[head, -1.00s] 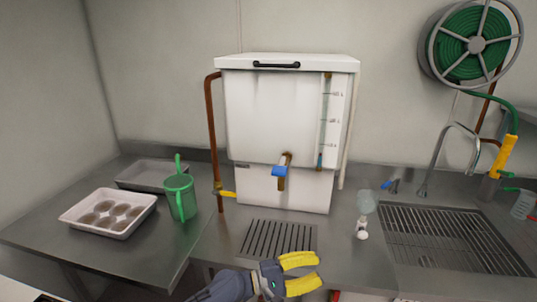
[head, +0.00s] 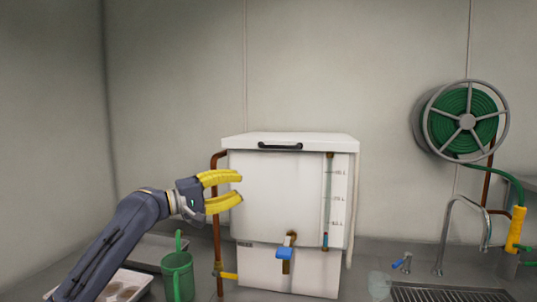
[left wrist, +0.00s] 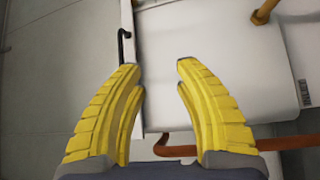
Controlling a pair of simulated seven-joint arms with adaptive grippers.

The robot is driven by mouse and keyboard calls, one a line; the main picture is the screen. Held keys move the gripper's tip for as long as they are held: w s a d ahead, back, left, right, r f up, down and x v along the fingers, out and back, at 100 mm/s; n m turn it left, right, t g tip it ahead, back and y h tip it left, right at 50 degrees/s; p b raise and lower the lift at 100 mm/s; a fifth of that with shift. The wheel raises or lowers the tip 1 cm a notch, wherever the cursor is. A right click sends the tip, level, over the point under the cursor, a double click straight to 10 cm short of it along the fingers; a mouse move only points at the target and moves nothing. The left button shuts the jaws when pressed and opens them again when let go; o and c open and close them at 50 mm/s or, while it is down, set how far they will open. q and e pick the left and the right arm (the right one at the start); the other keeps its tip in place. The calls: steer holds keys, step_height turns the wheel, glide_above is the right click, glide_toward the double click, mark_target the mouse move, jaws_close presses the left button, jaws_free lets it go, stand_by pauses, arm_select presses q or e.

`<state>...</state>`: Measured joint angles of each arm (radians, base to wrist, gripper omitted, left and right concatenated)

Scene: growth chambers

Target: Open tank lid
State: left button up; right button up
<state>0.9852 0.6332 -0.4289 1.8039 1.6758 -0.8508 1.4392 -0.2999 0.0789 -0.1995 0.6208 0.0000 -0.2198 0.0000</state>
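The white tank (head: 275,205) stands upright on the counter with its white lid (head: 325,144) shut flat on top. A black handle (head: 280,146) is fixed on the lid's front edge; its side shows in the left wrist view (left wrist: 122,45). My left gripper (head: 241,188) is open and empty, in front of the tank's upper left part and below the lid's edge. In the left wrist view its yellow fingers (left wrist: 157,65) are spread, with the tank's white wall beyond them. My right gripper is in neither view.
A copper pipe (head: 217,245) runs up the tank's left side. A blue-handled tap (head: 285,253) sticks out of its front. A green jug (head: 178,277) stands at lower left. A hose reel (head: 466,121) hangs on the right wall. The space above the lid is clear.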

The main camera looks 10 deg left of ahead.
mark_target(275, 148)
arm_select(q)
step_height(275, 148, up, 7)
steer(key=s+a, duration=0.2)
steer(key=shift+t, duration=0.3)
steer(key=x, duration=1.1)
steer(key=r+x, duration=0.1)
steer(key=x, duration=0.5)
steer(key=shift+o, duration=0.2)
jaws_close()
